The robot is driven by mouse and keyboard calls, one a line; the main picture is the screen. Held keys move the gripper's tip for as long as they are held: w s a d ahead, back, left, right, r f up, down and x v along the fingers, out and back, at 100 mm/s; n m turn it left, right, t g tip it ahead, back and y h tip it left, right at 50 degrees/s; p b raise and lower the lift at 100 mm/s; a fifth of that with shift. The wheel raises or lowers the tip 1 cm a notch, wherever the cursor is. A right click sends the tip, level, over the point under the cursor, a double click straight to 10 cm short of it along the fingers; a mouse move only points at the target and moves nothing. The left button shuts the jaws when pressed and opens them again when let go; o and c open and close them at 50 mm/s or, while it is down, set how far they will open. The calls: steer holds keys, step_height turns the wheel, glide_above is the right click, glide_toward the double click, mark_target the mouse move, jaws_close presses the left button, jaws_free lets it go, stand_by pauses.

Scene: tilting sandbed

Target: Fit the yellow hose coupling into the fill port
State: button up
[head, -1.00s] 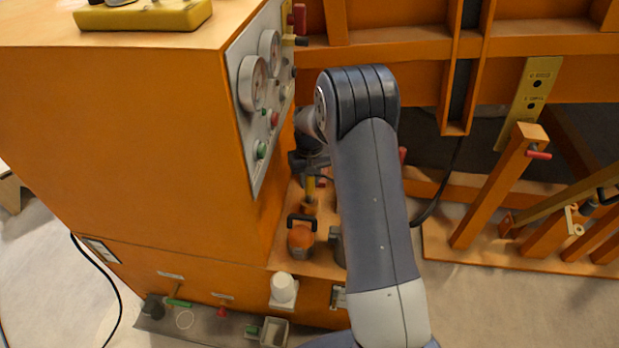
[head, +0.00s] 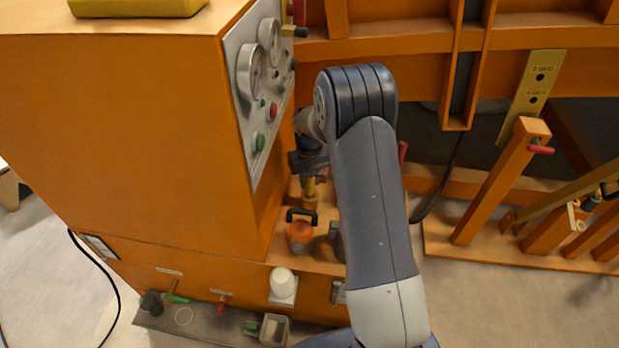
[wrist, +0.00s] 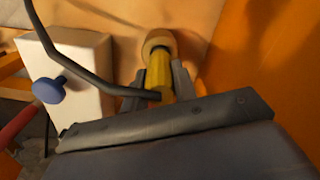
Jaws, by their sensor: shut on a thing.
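The yellow hose coupling (wrist: 158,74) is held between the two fingers of my gripper (wrist: 157,85) in the wrist view. A dark hose (wrist: 85,65) loops from the upper left to its near end. The coupling's far end is at a tan round collar (wrist: 158,42), likely the fill port, with a dark band between them. I cannot tell how deep it sits. In the head view, my gripper (head: 309,166) is partly hidden by my arm, beside the orange cabinet. The yellow coupling (head: 310,187) shows below it, pointing down.
An orange-red can with a black handle (head: 300,236) stands just in front on the ledge. The orange cabinet (head: 120,150) with a gauge panel (head: 255,120) is close on the left. A pale block with a blue knob (wrist: 95,75) is left in the wrist view.

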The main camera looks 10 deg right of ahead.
steer(key=shift+f, duration=0.5)
steer(key=o, duration=1.1)
steer(key=shift+r, duration=0.15)
step_height(320, 180, up, 11)
steer(key=shift+f, duration=0.15)
step_height(320, 180, down, 10)
steer(key=shift+f, duration=0.1)
steer(key=shift+r, duration=0.25)
